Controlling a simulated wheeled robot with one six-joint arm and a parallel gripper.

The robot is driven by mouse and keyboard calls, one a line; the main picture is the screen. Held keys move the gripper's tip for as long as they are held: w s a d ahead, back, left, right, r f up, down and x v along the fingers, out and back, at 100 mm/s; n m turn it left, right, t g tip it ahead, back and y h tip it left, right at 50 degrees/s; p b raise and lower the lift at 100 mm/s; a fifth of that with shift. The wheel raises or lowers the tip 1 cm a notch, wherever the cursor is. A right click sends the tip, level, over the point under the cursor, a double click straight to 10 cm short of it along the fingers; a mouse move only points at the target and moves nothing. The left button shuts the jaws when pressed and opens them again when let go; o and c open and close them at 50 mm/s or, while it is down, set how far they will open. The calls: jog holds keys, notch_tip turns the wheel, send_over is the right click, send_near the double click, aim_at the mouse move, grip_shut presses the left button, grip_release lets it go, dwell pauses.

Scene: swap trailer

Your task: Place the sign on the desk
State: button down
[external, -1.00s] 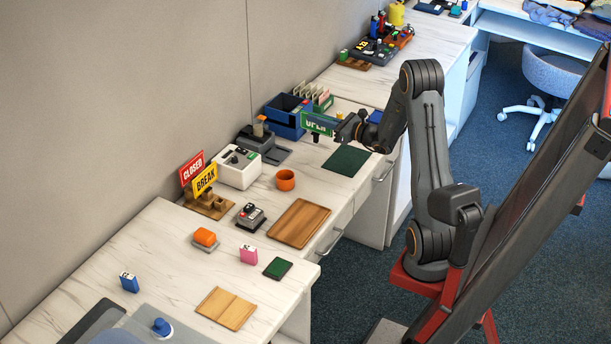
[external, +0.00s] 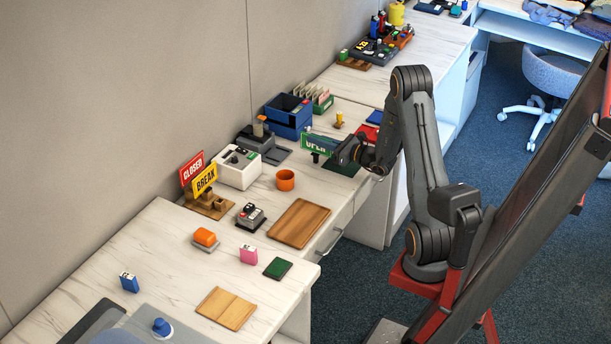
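The green OPEN sign (external: 317,141) stands upright at the tip of my gripper (external: 335,152), which appears shut on it; the fingertips are small and partly hidden. The sign is low over the marble-topped desk (external: 290,215), in front of the blue bins; I cannot tell whether its base touches the surface. A dark green mat (external: 345,168) lies beneath my gripper and is partly covered by it. A red CLOSED sign (external: 192,167) and a yellow BREAK sign (external: 205,179) stand in a wooden holder (external: 212,208) at the left.
Blue bins (external: 287,118) stand behind the OPEN sign. A white box (external: 238,170), an orange cup (external: 285,180) and a wooden tray (external: 299,223) lie to the left. A yellow-topped peg (external: 339,120) and a red item (external: 367,133) are near my arm.

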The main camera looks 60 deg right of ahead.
jog(key=shift+f, duration=0.2)
jog(key=c, duration=2)
grip_release()
jog(key=shift+r, duration=0.1)
